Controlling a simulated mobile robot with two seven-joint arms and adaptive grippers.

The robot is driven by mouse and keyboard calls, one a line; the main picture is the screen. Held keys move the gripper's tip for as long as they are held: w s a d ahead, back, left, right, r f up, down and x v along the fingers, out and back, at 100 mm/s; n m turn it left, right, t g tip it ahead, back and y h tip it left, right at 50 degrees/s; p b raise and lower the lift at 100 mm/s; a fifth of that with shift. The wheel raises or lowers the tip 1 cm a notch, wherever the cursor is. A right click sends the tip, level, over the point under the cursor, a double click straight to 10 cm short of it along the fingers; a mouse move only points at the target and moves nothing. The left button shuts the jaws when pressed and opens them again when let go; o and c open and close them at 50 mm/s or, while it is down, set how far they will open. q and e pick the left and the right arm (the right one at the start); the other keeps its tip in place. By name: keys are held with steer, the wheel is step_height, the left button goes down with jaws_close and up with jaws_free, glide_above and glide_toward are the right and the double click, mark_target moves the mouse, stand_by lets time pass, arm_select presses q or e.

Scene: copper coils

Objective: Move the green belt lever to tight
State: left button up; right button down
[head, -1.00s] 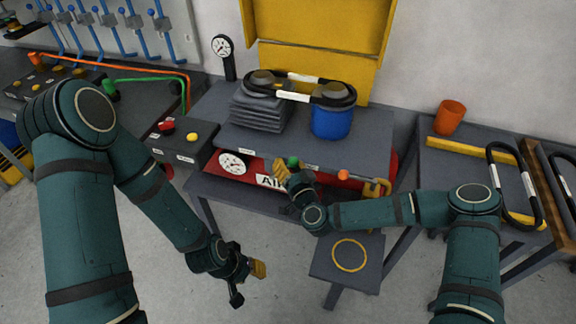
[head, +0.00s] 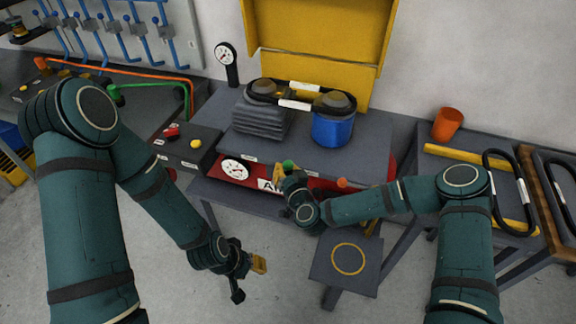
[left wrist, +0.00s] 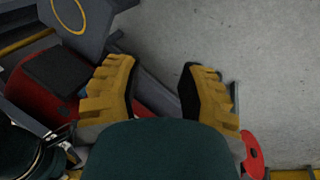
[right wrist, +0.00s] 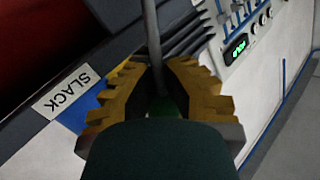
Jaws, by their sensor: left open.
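The green belt lever's round knob (head: 288,165) shows at the front of the machine table in the head view. My right gripper (head: 280,174) is at this knob. In the right wrist view the grey lever rod (right wrist: 152,35) runs between the yellow fingers of my right gripper (right wrist: 159,66), which are close on both sides of it. The green knob (right wrist: 163,106) is between them, partly hidden. A white SLACK label (right wrist: 68,92) lies left of the fingers. My left gripper (head: 256,268) is open and empty, low over the floor; its spread fingers show in the left wrist view (left wrist: 159,85).
A black belt (head: 300,95) spans two drums, one on a blue base (head: 333,128). An orange knob (head: 342,183) is right of the green one. A small stool with a yellow ring (head: 348,259) stands in front. A control box (head: 187,150) is left.

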steer(key=a+n+g+h+p, duration=0.1)
steer(key=p, duration=0.1)
steer(key=w+a+r+n+p, duration=0.1)
steer(key=a+p, duration=0.1)
steer(key=a+n+g+h+p, duration=0.1)
steer(key=p, duration=0.1)
steer(key=shift+w+a+r+n+g+h, duration=0.2)
steer(key=shift+a+r+n+g+h, duration=0.05)
steer(key=shift+r+n+g+h, duration=0.05)
steer(key=a+h+p, duration=0.1)
steer(key=a+f+n+g, duration=0.1)
steer(key=w+a+n+h+p, duration=0.1)
steer(key=shift+w+a+f+g+h+p, duration=0.1)
steer(key=shift+a+f+g+h+p, duration=0.05)
steer(key=shift+a+g+h+p, duration=0.2)
steer(key=shift+w+a+f+n+g+h+p, duration=0.15)
steer(key=shift+a+f+n+g+h+p, duration=0.3)
steer(key=shift+n+h, duration=0.2)
steer(key=shift+f, duration=0.1)
steer(key=c, duration=1.1)
jaws_free()
steer(key=shift+o, duration=0.2)
